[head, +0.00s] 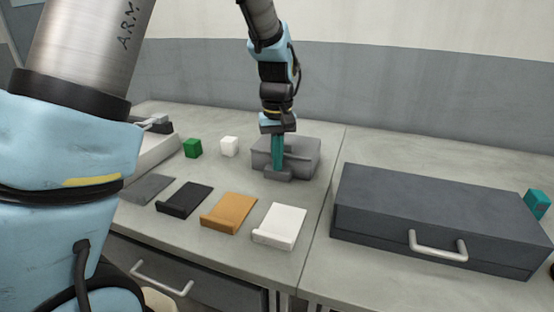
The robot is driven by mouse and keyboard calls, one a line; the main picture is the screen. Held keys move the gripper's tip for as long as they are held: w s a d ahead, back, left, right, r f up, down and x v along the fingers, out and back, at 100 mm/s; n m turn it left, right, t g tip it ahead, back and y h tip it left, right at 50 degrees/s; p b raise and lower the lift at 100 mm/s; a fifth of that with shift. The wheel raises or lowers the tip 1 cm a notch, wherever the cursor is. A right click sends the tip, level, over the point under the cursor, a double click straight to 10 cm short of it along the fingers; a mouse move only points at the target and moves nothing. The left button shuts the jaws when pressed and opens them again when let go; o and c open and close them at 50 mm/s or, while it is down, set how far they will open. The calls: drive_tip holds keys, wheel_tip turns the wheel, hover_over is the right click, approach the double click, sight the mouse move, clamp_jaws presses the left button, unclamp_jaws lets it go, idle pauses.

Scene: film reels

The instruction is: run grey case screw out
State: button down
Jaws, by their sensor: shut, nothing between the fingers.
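A grey case (305,158) sits on the worktop near its middle, with a lower block at its front left. My gripper (277,168) points straight down at the front left part of the case. Its teal fingers are shut and hold nothing. The fingertips are at or just above the case; I cannot tell whether they touch it. The screw cannot be made out; the fingers may hide it.
A green cube (192,148) and a white cube (229,146) stand left of the case. Grey (148,188), black (184,200), orange (229,212) and white (279,227) flat plates lie in front. A large dark box (435,215) with a handle fills the right.

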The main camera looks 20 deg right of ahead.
drive_tip(key=shift+d+r+p, duration=0.1)
drive_tip(key=shift+d+p, duration=0.25)
drive_tip(key=shift+p, duration=0.65)
drive_tip(key=shift+s+a, duration=0.1)
drive_tip(key=shift+s, duration=0.25)
wheel_tip(320, 180, up, 6)
drive_tip(key=p, duration=0.5)
